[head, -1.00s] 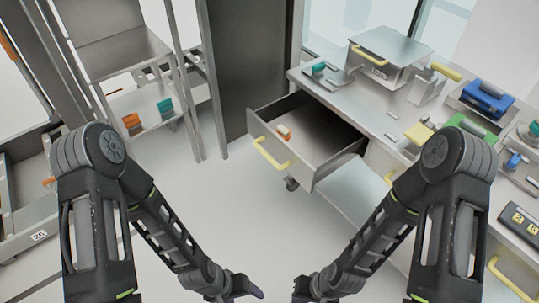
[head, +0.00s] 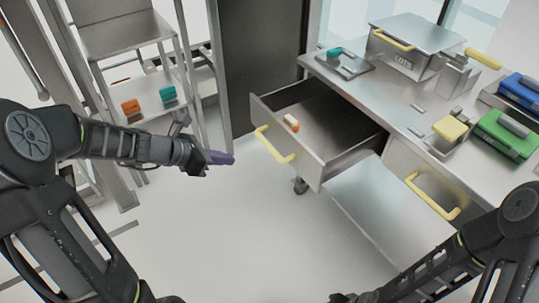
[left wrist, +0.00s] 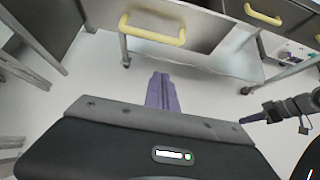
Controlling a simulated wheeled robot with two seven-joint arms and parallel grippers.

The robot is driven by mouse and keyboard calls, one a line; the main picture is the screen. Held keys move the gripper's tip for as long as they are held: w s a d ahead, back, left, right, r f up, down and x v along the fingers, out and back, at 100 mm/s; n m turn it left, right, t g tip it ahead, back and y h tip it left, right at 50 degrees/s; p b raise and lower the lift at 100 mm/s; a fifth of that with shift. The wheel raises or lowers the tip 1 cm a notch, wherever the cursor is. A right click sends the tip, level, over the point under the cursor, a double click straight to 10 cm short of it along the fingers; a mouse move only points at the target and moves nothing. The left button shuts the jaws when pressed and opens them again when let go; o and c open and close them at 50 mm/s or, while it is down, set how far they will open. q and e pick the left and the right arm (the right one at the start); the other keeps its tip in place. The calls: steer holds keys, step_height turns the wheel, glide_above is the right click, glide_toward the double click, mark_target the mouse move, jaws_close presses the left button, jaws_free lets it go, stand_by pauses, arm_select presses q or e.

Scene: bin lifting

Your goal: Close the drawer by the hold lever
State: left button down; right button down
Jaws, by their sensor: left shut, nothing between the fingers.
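The drawer (head: 300,158) is pulled out from the metal workbench, with a yellow hold lever (head: 272,146) across its front.
The workbench top (head: 400,115) holds a lidded metal box (head: 408,52), a green case (head: 506,135) and a blue case (head: 522,92). A second closed drawer (head: 425,185) is to the right. A metal rack (head: 125,70) stands at the left. The floor before the drawer is clear.

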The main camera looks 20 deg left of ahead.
arm_select(q)
steer(key=shift+w+d+f, duration=0.1)
steer(key=w+d+r+x, duration=0.1)
steer(key=r+x, duration=0.1)
steer(key=x, duration=1)
steer(key=shift+w+d+b, duration=0.2)
steer(key=shift+w+b, duration=0.1)
steer(key=shift+w, duration=0.1)
